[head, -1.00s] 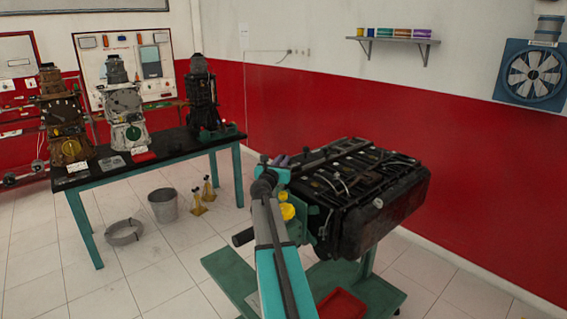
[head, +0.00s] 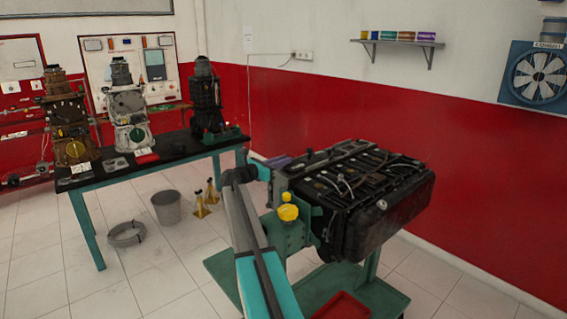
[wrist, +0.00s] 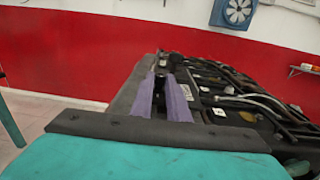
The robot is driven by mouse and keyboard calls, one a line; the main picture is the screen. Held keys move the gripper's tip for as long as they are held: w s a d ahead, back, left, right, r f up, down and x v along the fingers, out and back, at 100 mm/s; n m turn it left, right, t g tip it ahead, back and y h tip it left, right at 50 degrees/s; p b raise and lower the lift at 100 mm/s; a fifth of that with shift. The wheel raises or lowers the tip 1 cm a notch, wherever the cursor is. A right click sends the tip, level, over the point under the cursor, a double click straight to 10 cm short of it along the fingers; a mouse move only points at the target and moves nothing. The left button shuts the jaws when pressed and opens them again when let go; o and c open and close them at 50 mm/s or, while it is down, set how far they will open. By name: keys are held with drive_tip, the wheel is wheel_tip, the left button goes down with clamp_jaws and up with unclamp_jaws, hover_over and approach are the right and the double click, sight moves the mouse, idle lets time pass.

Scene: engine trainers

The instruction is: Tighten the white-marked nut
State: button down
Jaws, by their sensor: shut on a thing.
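The black engine (head: 365,215) sits on a teal stand in the head view, and its top fills the right of the wrist view (wrist: 235,100). My gripper (head: 281,161) is at the engine's left upper edge. In the wrist view its two purple fingers (wrist: 162,88) point along that edge and are closed around a small dark piece. I cannot tell whether this piece is a tool or part of the engine. Small white patches (wrist: 220,112) show on the engine top to the right of the fingers. I cannot make out which nut bears the white mark.
Hoses and pipes (wrist: 262,103) run across the engine top to the right of my gripper. A red tray (head: 343,306) lies on the stand's base. A bench (head: 165,163) with several engines stands at the left.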

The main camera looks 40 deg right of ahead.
drive_tip(key=shift+m+g, duration=0.3)
drive_tip(key=shift+g, duration=0.2)
drive_tip(key=c, duration=1.7)
unclamp_jaws()
drive_tip(key=a+b, duration=0.1)
drive_tip(key=a, duration=0.3)
drive_tip(key=w+a+b, duration=0.1)
drive_tip(key=a, duration=0.4)
drive_tip(key=a+b, duration=0.1)
drive_tip(key=a, duration=0.3)
drive_tip(key=shift+w+a+b, duration=0.15)
drive_tip(key=shift+a+b, duration=0.2)
drive_tip(key=shift+b, duration=0.05)
